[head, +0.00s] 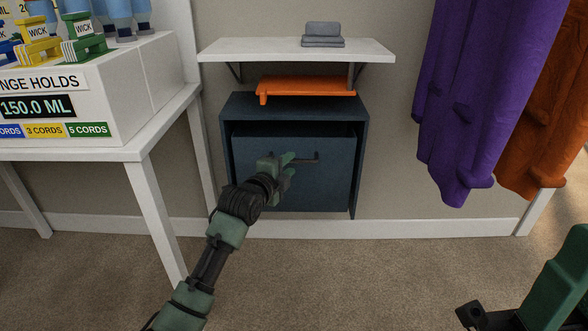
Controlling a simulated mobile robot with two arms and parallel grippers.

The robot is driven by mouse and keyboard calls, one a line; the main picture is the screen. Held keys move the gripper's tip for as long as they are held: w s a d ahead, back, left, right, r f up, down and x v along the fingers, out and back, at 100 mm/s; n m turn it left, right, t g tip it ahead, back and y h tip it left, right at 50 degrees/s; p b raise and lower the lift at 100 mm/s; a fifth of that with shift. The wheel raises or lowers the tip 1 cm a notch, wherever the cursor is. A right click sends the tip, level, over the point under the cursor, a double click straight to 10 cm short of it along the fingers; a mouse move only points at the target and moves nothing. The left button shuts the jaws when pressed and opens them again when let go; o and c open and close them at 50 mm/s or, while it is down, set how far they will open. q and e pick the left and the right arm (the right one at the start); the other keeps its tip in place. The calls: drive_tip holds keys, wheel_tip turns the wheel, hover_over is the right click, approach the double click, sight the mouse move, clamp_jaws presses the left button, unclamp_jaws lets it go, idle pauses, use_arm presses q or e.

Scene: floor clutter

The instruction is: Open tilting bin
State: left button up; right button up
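The tilting bin is a dark blue box cabinet (228,112) against the wall under a white shelf. Its front panel (335,188) sits inside the frame, with a dark gap along its top edge. A dark bar handle (308,159) is on the panel's upper middle. My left gripper (288,160) reaches in front of the panel, with its fingertips at the left part of the handle. I cannot tell whether the fingers are closed around it. Of my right arm, only green and black parts show at the lower right; its gripper is not clearly visible.
An orange tray-like piece (305,86) lies on top of the cabinet. A white shelf (240,48) above holds folded grey cloths (323,36). A white table (150,137) with a display box stands left. Purple (480,100) and orange curtains (540,130) hang right. The carpet in front is clear.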

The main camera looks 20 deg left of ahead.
sight(294, 161)
use_arm(q)
drive_tip(key=shift+b+x, duration=0.75)
drive_tip(key=shift+x, duration=1.35)
clamp_jaws()
drive_tip(key=shift+f, duration=0.15)
